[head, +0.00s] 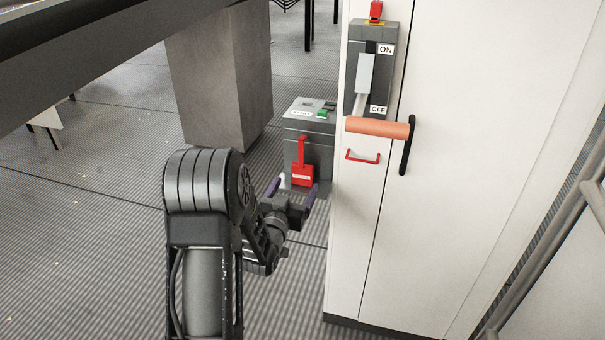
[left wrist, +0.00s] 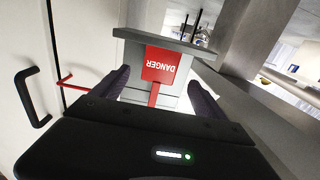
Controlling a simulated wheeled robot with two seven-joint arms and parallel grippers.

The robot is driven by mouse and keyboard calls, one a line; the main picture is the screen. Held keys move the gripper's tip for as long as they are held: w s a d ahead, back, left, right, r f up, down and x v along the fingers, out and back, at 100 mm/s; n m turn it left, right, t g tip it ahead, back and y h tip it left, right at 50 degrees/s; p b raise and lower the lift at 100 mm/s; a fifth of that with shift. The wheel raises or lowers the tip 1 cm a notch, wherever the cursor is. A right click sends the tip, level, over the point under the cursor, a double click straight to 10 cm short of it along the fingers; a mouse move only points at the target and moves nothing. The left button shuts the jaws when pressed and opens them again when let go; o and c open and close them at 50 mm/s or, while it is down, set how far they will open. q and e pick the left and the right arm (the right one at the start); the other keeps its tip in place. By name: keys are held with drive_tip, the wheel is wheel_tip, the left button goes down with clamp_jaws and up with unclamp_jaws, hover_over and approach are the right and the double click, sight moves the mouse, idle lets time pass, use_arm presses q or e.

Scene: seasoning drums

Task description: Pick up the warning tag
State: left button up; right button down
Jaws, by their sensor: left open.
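The red warning tag (head: 303,175) hangs on the front of a grey box (head: 307,137) beside the white cabinet. In the left wrist view the tag (left wrist: 161,66) appears upside down with the word DANGER, and its narrow red strip runs down between my fingers. My left gripper (head: 292,188) is open in front of the tag, with one dark finger on each side of it. In the left wrist view the fingers (left wrist: 160,90) are apart, and I see no contact with the tag. My right gripper is not in view.
A white cabinet (head: 480,150) stands close on the right, with an ON/OFF lever switch (head: 363,80), a black handle (head: 407,145) and a small red handle (head: 363,157). A grey pillar (head: 220,80) stands behind. The floor to the left is mostly clear.

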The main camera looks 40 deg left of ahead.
sight(301, 175)
use_arm(q)
drive_tip(key=shift+w+a, duration=0.1)
drive_tip(key=shift+w, duration=0.1)
drive_tip(key=shift+p+x, duration=0.55)
drive_tip(key=shift+x, duration=2.1)
drive_tip(key=c, duration=1.5)
